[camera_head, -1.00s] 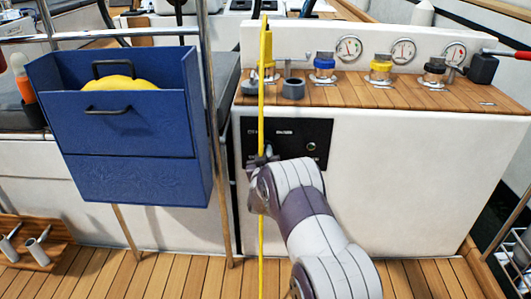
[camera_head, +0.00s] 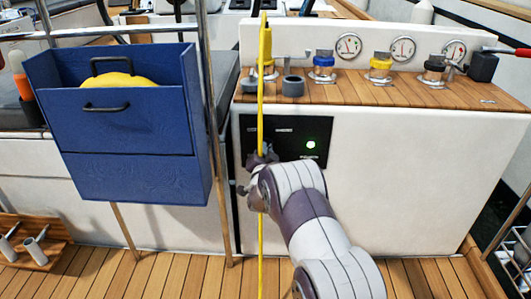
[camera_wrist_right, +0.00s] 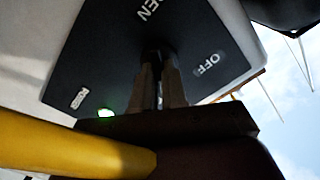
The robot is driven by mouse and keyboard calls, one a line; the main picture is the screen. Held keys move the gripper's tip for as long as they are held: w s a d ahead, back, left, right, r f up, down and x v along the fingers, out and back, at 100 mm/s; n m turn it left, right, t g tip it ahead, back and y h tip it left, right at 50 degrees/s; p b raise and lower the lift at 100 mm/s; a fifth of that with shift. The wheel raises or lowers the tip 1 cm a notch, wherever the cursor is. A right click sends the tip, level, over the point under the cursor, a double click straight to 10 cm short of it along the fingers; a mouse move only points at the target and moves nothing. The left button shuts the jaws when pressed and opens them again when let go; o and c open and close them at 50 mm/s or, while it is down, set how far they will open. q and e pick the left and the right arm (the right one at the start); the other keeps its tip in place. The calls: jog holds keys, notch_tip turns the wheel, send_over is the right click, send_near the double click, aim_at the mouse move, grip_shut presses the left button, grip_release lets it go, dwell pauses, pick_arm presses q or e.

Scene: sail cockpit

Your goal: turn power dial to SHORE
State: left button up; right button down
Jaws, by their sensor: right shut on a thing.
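The black power panel (camera_head: 318,130) is on the front of the white console, and its lamp (camera_head: 311,145) glows green. In the right wrist view the panel (camera_wrist_right: 100,55) carries the labels GEN (camera_wrist_right: 148,8) and OFF (camera_wrist_right: 209,66), plus a pale label (camera_wrist_right: 79,98) too small to read, near the lit green lamp (camera_wrist_right: 105,113). My right gripper (camera_head: 260,157) is at the panel's lower left, shut on the dark dial (camera_wrist_right: 157,54), which shows between its fingers. The fingers hide most of the dial, so I cannot tell where it points. My left gripper is not in view.
Gauges and capped fittings line the wooden ledge (camera_head: 410,95) above the panel.

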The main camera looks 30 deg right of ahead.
jog(key=shift+f+m, duration=0.1)
jog(key=shift+m, duration=0.7)
jog(key=c, duration=1.2)
grip_release()
jog(key=shift+o, duration=0.2)
jog(key=p+v, duration=0.4)
jog(key=v, duration=0.8)
jog(key=shift+s+a+p, duration=0.25)
jog(key=shift+s+p, duration=0.05)
